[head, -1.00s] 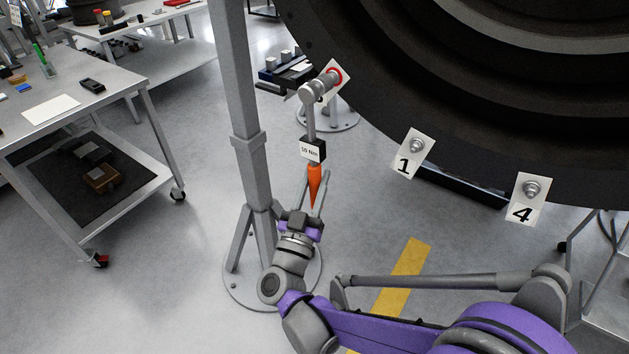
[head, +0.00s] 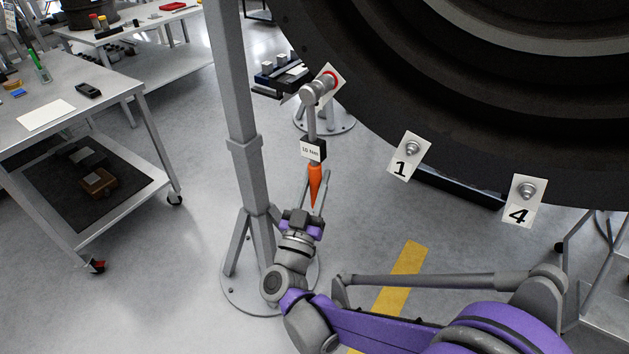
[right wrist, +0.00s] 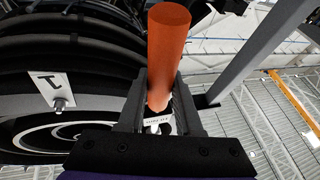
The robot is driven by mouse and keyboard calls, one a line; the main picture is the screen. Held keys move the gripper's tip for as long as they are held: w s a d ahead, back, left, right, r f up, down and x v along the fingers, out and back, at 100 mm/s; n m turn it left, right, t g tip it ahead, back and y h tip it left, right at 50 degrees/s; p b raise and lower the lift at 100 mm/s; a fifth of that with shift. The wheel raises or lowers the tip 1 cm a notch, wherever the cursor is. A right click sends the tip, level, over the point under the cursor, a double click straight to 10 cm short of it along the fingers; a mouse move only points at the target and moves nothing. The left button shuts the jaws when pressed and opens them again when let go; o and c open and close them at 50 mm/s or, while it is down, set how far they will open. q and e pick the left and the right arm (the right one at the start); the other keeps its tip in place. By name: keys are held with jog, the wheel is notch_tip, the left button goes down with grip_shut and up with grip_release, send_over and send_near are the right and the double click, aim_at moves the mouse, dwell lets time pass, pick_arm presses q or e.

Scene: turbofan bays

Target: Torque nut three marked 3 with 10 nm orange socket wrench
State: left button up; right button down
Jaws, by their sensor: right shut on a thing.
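The 10 Nm wrench (head: 314,183) has an orange handle, a black block with a white "10 Nm" label and a grey shaft and head. My right gripper (head: 316,196) is shut on the handle, which also shows as an orange cylinder (right wrist: 166,55) in the right wrist view. The wrench stands nearly upright, its head at a white card (head: 330,74) with a red ring on the engine rim. The head covers the nut there, and I cannot read the card's number. I cannot tell how fully the socket sits on the nut. My left gripper is not in view.
Nuts on cards marked 1 (head: 408,156) and 4 (head: 524,202) sit along the dark engine rim (head: 450,150). A grey stand post (head: 238,110) rises left of the wrench. A workbench (head: 90,115) stands at the left. The floor between bench and post is clear.

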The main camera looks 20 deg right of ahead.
jog(key=shift+w+d, duration=0.15)
jog(key=shift+d, duration=0.1)
jog(key=shift+w+a, duration=0.1)
jog(key=shift+w, duration=0.05)
dwell(0.5)
jog(key=shift+w+a+m+g+h+b, duration=0.3)
jog(key=shift+w+a+m+h, duration=0.25)
jog(key=shift+w+m, duration=0.3)
jog(key=shift+w+a+r+m+h, duration=0.15)
jog(key=shift+w+a+m+h, duration=0.5)
jog(key=shift+m, duration=0.4)
jog(key=shift+w+a, duration=0.1)
jog(key=shift+w, duration=0.05)
